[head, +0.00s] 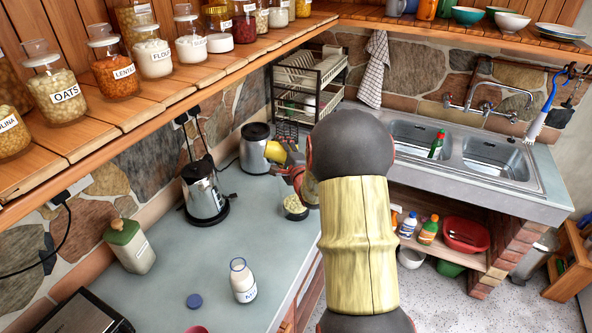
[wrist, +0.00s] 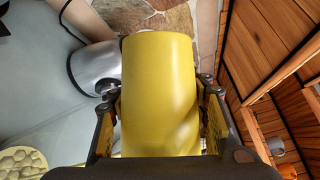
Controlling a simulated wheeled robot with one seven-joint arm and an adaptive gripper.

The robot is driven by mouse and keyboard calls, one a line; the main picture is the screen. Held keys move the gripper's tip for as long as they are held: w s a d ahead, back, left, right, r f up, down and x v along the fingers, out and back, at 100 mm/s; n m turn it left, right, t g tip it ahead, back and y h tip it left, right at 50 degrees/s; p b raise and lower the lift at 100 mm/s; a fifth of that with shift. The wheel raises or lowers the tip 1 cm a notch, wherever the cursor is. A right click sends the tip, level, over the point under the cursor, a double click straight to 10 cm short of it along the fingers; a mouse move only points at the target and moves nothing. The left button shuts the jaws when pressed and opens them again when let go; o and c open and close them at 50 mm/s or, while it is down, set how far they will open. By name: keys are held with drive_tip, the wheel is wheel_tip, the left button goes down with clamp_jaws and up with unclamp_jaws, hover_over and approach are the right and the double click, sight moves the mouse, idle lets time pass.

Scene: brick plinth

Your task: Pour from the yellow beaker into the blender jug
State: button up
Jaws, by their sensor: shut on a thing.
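The yellow beaker (head: 274,151) is held by my gripper (head: 290,172) over the back of the grey counter. In the wrist view the beaker (wrist: 158,62) fills the space between the fingers of my gripper (wrist: 158,88), which is shut on its sides. Its mouth and contents are hidden. A silver cylindrical vessel with a dark top (head: 255,142), perhaps the blender jug, stands just left of the beaker; it also shows in the wrist view (wrist: 92,68). The beaker overlaps its edge in the picture; I cannot tell whether they touch.
A silver and black corded appliance (head: 204,192) stands nearer on the counter. A small bowl of pale pieces (head: 295,208) is below my gripper. A glass bottle (head: 242,281) and green-topped canister (head: 130,246) stand nearer. A jar shelf (head: 150,90) overhangs the left; a dish rack (head: 308,85) is behind.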

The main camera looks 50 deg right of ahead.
drive_tip(key=shift+s+d+r+m+t+h+b, duration=0.15)
drive_tip(key=shift+s+d+r+m+t+b, duration=0.15)
drive_tip(key=shift+m, duration=0.45)
drive_tip(key=shift+s+d+r+m+t+h+b, duration=0.15)
drive_tip(key=shift+s+d+r+m+t+b, duration=0.2)
drive_tip(key=shift+m, duration=0.4)
idle(1.1)
drive_tip(key=shift+w+a+f+n+p, duration=0.1)
drive_tip(key=shift+w+a+n+p, duration=0.2)
drive_tip(key=shift+a+n+p, duration=0.15)
drive_tip(key=shift+w+a+f+n+g+p, duration=0.15)
drive_tip(key=shift+n+g, duration=0.15)
drive_tip(key=shift+n, duration=0.15)
drive_tip(key=shift+w+f+n+g+p, duration=0.15)
drive_tip(key=shift+n+g, duration=0.1)
drive_tip(key=shift+n, duration=0.15)
drive_tip(key=n+p, duration=0.1)
drive_tip(key=r+n+y+p, duration=0.1)
drive_tip(key=shift+w+a+n+g, duration=0.3)
drive_tip(key=shift+w+a+g, duration=0.1)
drive_tip(key=shift+f+n+g+b, duration=0.3)
drive_tip(key=shift+f+n, duration=0.1)
drive_tip(key=shift+f, duration=0.4)
drive_tip(key=shift+w, duration=0.1)
